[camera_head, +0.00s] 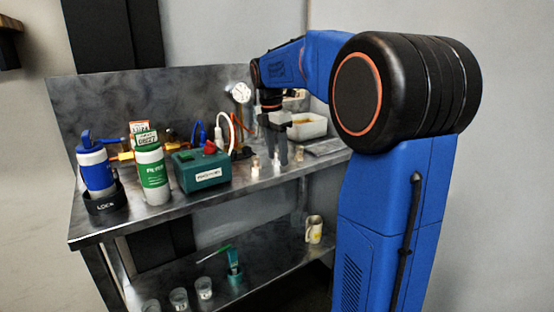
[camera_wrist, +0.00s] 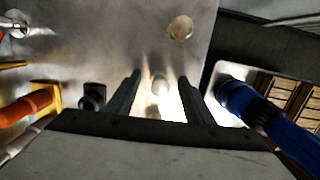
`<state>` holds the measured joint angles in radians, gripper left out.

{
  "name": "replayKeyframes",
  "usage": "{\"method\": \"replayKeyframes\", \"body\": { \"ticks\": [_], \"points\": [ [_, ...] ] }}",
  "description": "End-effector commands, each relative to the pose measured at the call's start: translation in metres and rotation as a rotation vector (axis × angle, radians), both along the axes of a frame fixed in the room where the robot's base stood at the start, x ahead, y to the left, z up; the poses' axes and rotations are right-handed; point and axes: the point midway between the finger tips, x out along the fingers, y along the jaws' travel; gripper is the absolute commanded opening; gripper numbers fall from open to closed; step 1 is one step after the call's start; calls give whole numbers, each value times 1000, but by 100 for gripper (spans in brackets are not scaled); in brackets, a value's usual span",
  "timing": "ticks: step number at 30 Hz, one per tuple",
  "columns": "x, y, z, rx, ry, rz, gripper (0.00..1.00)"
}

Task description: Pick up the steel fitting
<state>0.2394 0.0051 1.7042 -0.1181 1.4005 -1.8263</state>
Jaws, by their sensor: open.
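A small, round, pale metallic piece, which looks like the steel fitting (camera_wrist: 160,86), stands on the steel bench top in the wrist view. It lies between the two dark fingers of my gripper (camera_wrist: 160,76), with a gap visible on each side. In the head view my gripper (camera_head: 277,152) points down over the bench, fingers apart, with a small bright piece (camera_head: 277,169) low between them. My gripper is open and holds nothing. How far the fingertips are above the bench top is hard to tell.
Another small round piece (camera_wrist: 180,28) stands close by in the wrist view. A teal box (camera_head: 200,170), a green-white bottle (camera_head: 152,173), a blue-white bottle (camera_head: 95,172) and a gauge (camera_head: 241,93) stand left of my gripper. A white bin (camera_head: 308,127) is right. Cups stand on the lower shelf.

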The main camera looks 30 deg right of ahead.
Motion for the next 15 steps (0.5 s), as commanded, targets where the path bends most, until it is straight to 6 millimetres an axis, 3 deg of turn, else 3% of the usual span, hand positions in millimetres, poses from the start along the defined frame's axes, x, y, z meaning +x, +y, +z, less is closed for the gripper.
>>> {"method": "replayKeyframes", "body": {
  "ticks": [4, 9, 15],
  "points": [
    [0, 0, 0, 0, 0, 0, 45],
    [0, 0, 0, 0, 0, 0, 5],
    [0, 0, 0, 0, 0, 0, 2]
  ]
}}
